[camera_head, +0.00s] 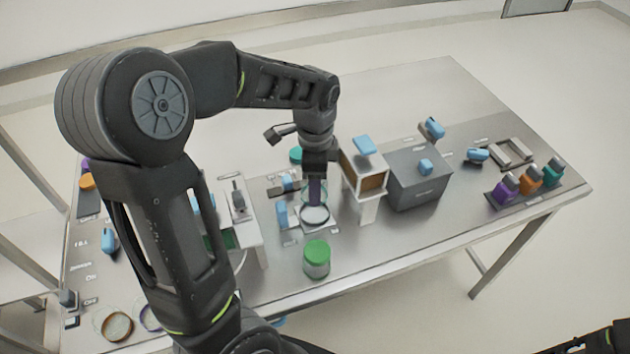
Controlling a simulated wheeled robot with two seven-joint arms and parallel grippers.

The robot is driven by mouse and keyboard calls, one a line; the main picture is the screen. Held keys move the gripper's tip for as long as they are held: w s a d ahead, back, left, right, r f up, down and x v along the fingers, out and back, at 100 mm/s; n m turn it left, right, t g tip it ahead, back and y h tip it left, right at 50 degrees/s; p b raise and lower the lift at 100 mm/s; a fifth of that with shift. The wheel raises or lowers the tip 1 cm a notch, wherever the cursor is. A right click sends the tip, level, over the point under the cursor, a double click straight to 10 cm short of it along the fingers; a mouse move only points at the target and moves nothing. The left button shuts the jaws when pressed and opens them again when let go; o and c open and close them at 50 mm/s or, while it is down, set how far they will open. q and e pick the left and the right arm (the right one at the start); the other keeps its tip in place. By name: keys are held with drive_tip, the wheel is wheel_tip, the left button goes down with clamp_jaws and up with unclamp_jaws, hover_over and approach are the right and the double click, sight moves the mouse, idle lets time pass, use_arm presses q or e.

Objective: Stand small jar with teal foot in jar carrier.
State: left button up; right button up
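A small grey-topped piece with a teal lower part (552,173) stands at the right end of the table, beside an orange one (530,180) and a purple one (504,189). It looks like the jar with the teal foot, but it is too small to be sure. An open metal frame (512,152) lies just behind them; I cannot tell whether it is the jar carrier. My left gripper (316,188) points down at the table's middle, above a clear round dish (314,215). Its fingers are blurred, and I cannot tell whether they hold anything.
A grey box (418,185) and a white-framed brown box (364,175) stand between my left gripper and the coloured pieces. A green-lidded jar (316,257) stands near the front edge. Several blue-handled items are scattered about. The back right of the table (440,85) is clear.

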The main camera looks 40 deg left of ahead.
use_arm(q)
drive_tip(key=shift+f+b, duration=1.7)
drive_tip(key=shift+f, duration=0.6)
drive_tip(key=shift+f+b, duration=0.65)
drive_tip(key=shift+f, duration=0.35)
idle(0.8)
drive_tip(key=o, duration=1.5)
drive_tip(key=shift+o, duration=0.3)
drive_tip(key=o, duration=0.4)
drive_tip(key=shift+o, duration=0.2)
